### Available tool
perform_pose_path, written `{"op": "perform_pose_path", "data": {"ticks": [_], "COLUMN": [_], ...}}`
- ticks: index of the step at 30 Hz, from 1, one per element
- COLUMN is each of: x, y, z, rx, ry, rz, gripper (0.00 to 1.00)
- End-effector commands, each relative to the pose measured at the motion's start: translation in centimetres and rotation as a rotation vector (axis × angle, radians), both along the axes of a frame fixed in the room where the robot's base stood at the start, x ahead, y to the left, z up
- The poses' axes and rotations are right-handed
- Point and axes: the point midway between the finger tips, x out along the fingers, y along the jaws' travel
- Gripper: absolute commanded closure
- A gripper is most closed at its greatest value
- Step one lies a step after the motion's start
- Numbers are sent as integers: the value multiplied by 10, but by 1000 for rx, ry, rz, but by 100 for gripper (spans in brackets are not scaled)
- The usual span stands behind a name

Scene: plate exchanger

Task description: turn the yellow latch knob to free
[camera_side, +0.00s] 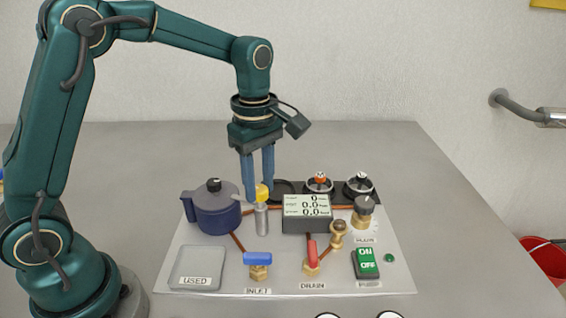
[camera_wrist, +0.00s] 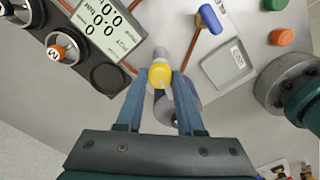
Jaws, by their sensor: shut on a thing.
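The yellow latch knob (camera_side: 262,193) sits on top of a grey post (camera_side: 261,219), beside the dark blue round vessel (camera_side: 212,215). My gripper (camera_side: 258,198) points straight down, its two blue fingers at the knob. In the wrist view, the knob (camera_wrist: 160,75) lies between the fingertips of my gripper (camera_wrist: 160,84), which are shut on it. A grey arm reaches from the vessel side toward the post.
A display box (camera_side: 307,213) stands right of the post. The blue inlet valve (camera_side: 257,259), red drain valve (camera_side: 312,255) and green ON/OFF switch (camera_side: 366,262) are along the front. The USED tray (camera_side: 197,268) is empty. Two handled round parts (camera_side: 319,182) sit behind the display.

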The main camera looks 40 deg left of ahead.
Motion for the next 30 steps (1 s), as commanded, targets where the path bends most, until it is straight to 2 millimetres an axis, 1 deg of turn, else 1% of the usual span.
{"op": "perform_pose_path", "data": {"ticks": [5,11,17,30], "x": [0,0,0,0], "y": [0,0,0,0], "z": [0,1,1,1], "rx": [0,1,1,1], "ry": [0,0,0,-1], "rz": [-26,-118,-279,-697], "gripper": [100,100,100,100]}}
